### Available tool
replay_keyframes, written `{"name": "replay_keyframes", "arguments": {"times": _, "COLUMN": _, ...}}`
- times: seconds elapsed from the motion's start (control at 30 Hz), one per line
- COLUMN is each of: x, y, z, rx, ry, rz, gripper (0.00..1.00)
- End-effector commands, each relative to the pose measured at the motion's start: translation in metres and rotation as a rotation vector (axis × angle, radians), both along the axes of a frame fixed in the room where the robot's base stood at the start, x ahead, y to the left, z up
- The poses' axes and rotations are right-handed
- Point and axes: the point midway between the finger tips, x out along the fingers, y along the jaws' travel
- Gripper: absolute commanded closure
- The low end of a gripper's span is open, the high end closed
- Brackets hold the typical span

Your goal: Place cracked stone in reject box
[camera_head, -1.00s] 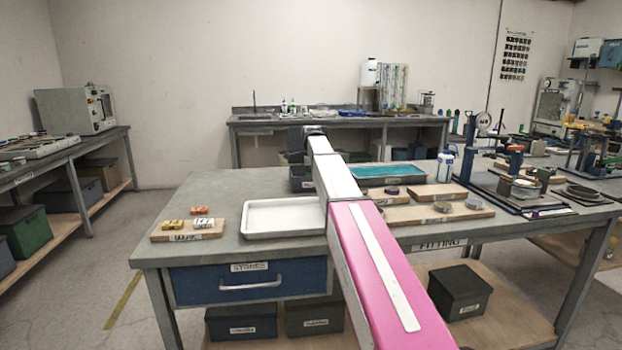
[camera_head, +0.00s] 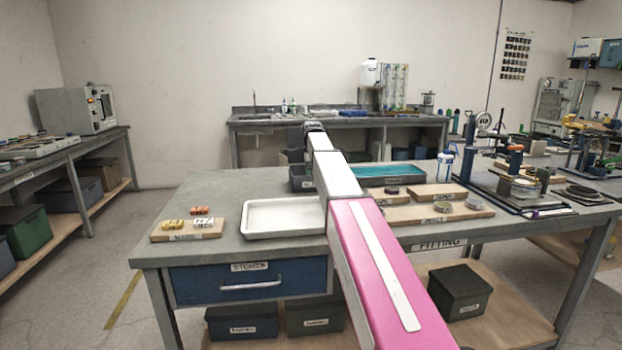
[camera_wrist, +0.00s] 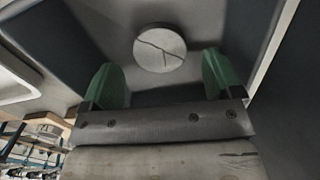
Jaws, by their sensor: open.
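In the wrist view a round, pale grey stone (camera_wrist: 160,48) with dark crack lines lies on the floor of a dark grey box (camera_wrist: 226,20). My gripper (camera_wrist: 165,78) has its two green fingers wide apart, with nothing between them. The stone is just beyond the fingertips and appears apart from them. My gripper's fingers and the stone are hidden there behind the arm. I cannot read a label on this box.
A white tray (camera_head: 283,218) is left of my arm. A board with small blocks (camera_head: 188,230) is farther left. A teal-topped tray (camera_head: 388,174) and boards with round pieces (camera_head: 438,212) are to the right. A press stand (camera_head: 500,165) stands at the far right.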

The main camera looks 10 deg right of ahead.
Motion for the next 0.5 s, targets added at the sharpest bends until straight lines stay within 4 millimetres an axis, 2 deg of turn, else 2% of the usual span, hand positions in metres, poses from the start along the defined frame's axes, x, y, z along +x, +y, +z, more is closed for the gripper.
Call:
{"name": "replay_keyframes", "arguments": {"times": 0.3, "x": 0.001, "y": -0.001, "z": 0.065, "rx": 0.0, "ry": -0.002, "rz": 0.0, "gripper": 0.15}}
{"name": "replay_keyframes", "arguments": {"times": 0.5, "x": 0.001, "y": -0.002, "z": 0.093, "rx": 0.0, "ry": -0.001, "rz": 0.0, "gripper": 0.15}}
